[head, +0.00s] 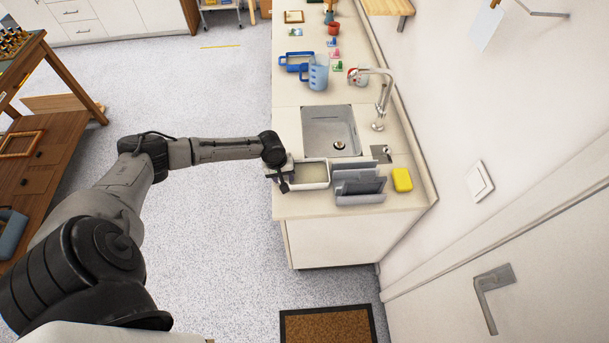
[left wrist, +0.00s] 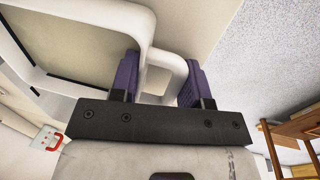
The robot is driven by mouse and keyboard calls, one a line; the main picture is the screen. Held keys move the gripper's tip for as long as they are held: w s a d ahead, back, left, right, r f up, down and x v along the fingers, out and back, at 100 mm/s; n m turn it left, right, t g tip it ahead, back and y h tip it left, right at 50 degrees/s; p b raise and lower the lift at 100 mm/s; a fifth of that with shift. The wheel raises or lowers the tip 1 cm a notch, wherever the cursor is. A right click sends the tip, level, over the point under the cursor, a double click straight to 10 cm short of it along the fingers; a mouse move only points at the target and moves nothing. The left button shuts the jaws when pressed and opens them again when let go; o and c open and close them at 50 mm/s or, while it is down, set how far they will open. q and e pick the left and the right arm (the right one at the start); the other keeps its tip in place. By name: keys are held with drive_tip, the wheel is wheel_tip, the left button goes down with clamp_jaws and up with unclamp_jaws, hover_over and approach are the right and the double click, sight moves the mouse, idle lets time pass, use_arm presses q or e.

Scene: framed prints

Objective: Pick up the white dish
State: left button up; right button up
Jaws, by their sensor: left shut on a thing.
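The white dish (head: 325,178) is a rectangular tray with a pale inside, near the left edge of the counter (head: 300,205), between the sink and the counter's near end. My left gripper (head: 284,178) is at the dish's left end. In the left wrist view, the dark purple finger pads of my left gripper (left wrist: 158,82) stand either side of the dish's white loop handle (left wrist: 174,62), and it is shut on the handle. I cannot tell whether the dish touches the counter. My right gripper is not in view.
A grey rack (head: 359,186) stands close right of the dish, with a yellow sponge (head: 402,179) beyond it. The sink (head: 330,127) and tap (head: 384,95) lie behind. Blue jug (head: 318,75) and small items are farther back. Floor left of the counter is free.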

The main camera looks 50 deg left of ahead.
use_arm(q)
clamp_jaws()
drive_tip(key=shift+r, duration=0.2)
wheel_tip(320, 180, up, 9)
drive_tip(key=p, duration=0.1)
drive_tip(key=shift+r, duration=0.2)
idle(0.8)
drive_tip(key=shift+r, duration=0.1)
